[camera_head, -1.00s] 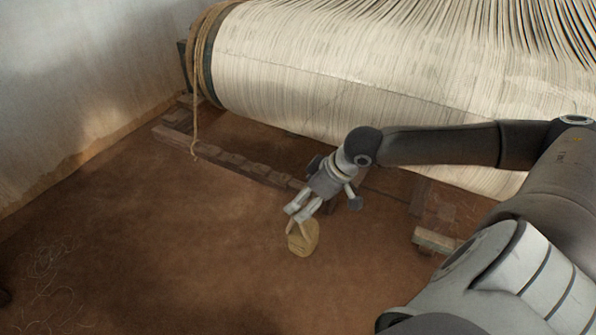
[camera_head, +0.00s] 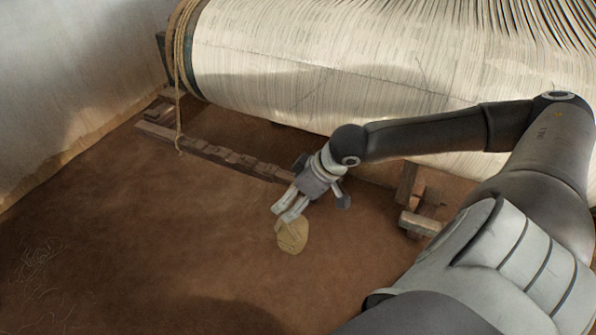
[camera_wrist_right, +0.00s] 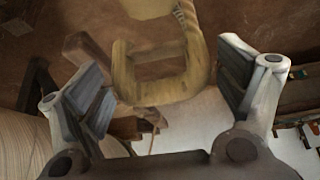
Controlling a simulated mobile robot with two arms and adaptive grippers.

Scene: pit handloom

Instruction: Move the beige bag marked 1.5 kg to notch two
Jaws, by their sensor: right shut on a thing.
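The beige bag (camera_head: 292,237) hangs below my right gripper (camera_head: 287,211) in the head view, over the brown floor. In the right wrist view its yellowish loop-shaped top (camera_wrist_right: 160,88) lies between the two dark finger pads of my right gripper (camera_wrist_right: 168,95). The gripper is shut on it. No weight mark is readable. A notched wooden beam (camera_head: 222,156) lies behind and to the left of the gripper, below the warp roll; its right end is hidden behind the gripper. My left gripper is not in view.
A large roll of pale warp threads (camera_head: 300,75) spans the back. A rope (camera_head: 179,100) hangs at its left end, down to the beam. Wooden blocks (camera_head: 420,223) stand to the right of the gripper. Bare floor (camera_head: 150,240) lies open at front left.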

